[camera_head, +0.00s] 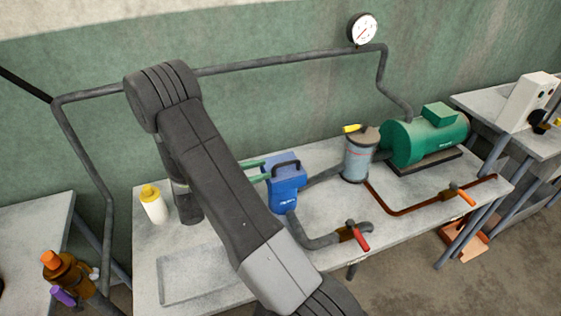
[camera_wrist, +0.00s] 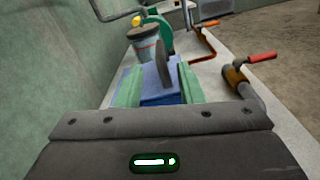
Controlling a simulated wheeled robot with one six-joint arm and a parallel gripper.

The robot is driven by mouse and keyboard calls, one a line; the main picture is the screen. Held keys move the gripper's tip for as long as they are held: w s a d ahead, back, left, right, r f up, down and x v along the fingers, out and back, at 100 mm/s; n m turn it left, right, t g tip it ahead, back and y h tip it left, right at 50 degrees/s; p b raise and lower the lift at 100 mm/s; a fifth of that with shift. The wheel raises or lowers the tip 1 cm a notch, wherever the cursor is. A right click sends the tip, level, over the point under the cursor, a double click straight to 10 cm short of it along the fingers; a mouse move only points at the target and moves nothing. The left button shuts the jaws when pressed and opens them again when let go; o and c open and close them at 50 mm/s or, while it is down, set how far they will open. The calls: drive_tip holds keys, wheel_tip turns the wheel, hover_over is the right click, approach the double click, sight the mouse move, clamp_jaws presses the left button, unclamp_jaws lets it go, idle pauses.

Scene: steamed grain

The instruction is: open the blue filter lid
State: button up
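The blue filter (camera_head: 287,197) stands on the table, its lid (camera_head: 280,176) on top with a dark arched handle (camera_head: 287,164). The lid looks closed. My gripper (camera_head: 262,169) is just left of the lid, its green fingers pointing toward the handle. In the wrist view, the fingers of my gripper (camera_wrist: 160,78) are spread wide and the dark handle (camera_wrist: 162,68) stands upright between them, with the blue lid (camera_wrist: 158,92) below. I see no finger pressed on the handle. How far the fingers reach past it I cannot tell.
A grey cylinder (camera_head: 358,160) with a yellow lever and a green pump (camera_head: 425,140) stand to the right. A red-handled valve (camera_head: 357,236) is in front. A white bottle (camera_head: 153,205) with a yellow cap stands at left. A pipe (camera_head: 285,60) runs along the wall.

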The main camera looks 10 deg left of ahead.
sight(273, 167)
drive_tip(key=p+x, duration=0.1)
drive_tip(key=x, duration=0.6)
drive_tip(key=shift+c, duration=0.4)
clamp_jaws()
